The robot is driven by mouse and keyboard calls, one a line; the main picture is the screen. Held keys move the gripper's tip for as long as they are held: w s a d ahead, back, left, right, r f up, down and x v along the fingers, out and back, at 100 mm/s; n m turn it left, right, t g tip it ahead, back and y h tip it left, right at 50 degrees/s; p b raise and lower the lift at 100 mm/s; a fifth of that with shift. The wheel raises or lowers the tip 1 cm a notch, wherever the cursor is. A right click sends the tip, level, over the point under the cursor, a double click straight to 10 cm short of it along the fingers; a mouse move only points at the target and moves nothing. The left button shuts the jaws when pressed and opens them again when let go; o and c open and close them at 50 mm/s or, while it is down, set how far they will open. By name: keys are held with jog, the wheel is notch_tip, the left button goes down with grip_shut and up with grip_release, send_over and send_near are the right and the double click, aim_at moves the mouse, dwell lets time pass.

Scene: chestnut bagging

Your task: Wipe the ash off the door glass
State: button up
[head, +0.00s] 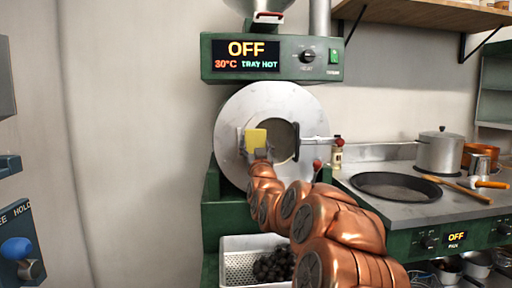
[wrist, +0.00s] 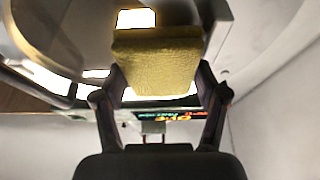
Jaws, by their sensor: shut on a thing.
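My gripper (head: 257,150) is shut on a yellow sponge (head: 256,138) in front of the roaster's round metal face. The sponge also shows in the wrist view (wrist: 156,62), held between the two dark fingers (wrist: 158,85). The door glass (head: 277,138) is the dark round area in the middle of the pale metal door (head: 305,105). The sponge overlaps the left part of the glass in the head view. I cannot tell whether it touches the glass. Ash on the glass cannot be made out, and part of the glass is hidden behind my gripper.
A control box (head: 272,58) above the door reads OFF, 30°C and TRAY HOT. A handle with a red knob (head: 339,141) juts out to the right. A white basket (head: 235,265) with dark chestnuts (head: 273,266) sits below. A pan (head: 396,186) and pot (head: 440,152) stand on the right counter.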

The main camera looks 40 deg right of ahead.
aim_at(275, 140)
jog(key=shift+w+d, duration=0.3)
jog(key=shift+w, duration=0.1)
jog(key=shift+s+d+f+b, duration=0.15)
jog(key=shift+s+d+b, duration=0.5)
jog(key=shift+d+b, duration=0.15)
jog(key=shift+s+d+b, duration=0.4)
jog(key=shift+s+d, duration=0.3)
jog(key=shift+d, duration=0.3)
jog(key=shift+s+d+b, duration=0.35)
jog(key=shift+s+d, duration=0.35)
jog(key=shift+d, duration=0.25)
jog(key=shift+s+b, duration=0.1)
jog(key=shift+b, duration=0.2)
